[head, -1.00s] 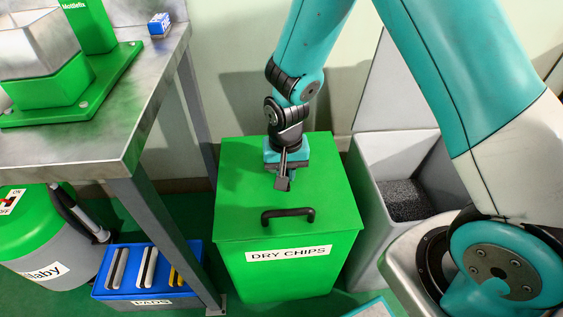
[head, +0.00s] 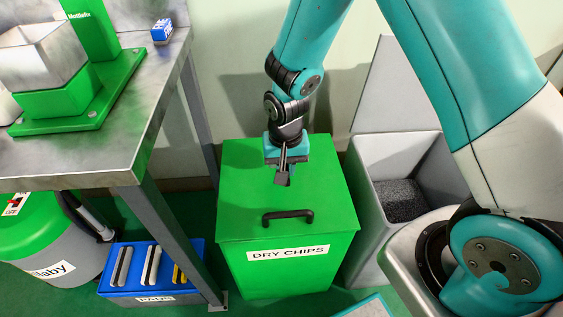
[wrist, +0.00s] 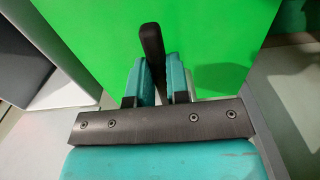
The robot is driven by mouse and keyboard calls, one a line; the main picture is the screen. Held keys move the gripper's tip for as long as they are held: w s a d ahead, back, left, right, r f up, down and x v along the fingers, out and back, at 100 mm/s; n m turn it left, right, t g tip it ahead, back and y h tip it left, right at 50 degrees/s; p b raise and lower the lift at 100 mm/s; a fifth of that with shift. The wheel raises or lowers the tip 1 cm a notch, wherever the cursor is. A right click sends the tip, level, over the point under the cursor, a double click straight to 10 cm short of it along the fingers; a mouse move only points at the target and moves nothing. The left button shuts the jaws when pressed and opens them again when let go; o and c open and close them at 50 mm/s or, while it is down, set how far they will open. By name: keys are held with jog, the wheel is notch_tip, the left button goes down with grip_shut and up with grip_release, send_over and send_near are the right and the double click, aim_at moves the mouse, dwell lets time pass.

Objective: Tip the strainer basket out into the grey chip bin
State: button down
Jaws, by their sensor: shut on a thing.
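The grey chip bin (head: 404,160) stands open at the right in the head view, with dark chips in its bottom. Part of a grey container (wrist: 65,88) shows at the left of the wrist view. My gripper (head: 283,178) is over the shut green lid, left of the grey bin. In the wrist view my gripper (wrist: 162,80) is shut on a dark bar (wrist: 152,48) that sticks out between its teal fingers. I cannot tell whether the bar belongs to the strainer basket. No basket shows in either view.
The green DRY CHIPS bin (head: 240,190) has a black lid handle (head: 288,216). A metal table (head: 130,150) with a green machine base (head: 90,115) is at the left. Below it are a blue PADS box (head: 140,287) and a grey-green drum (head: 45,240).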

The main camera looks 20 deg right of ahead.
jog(key=shift+r+p, duration=1.5)
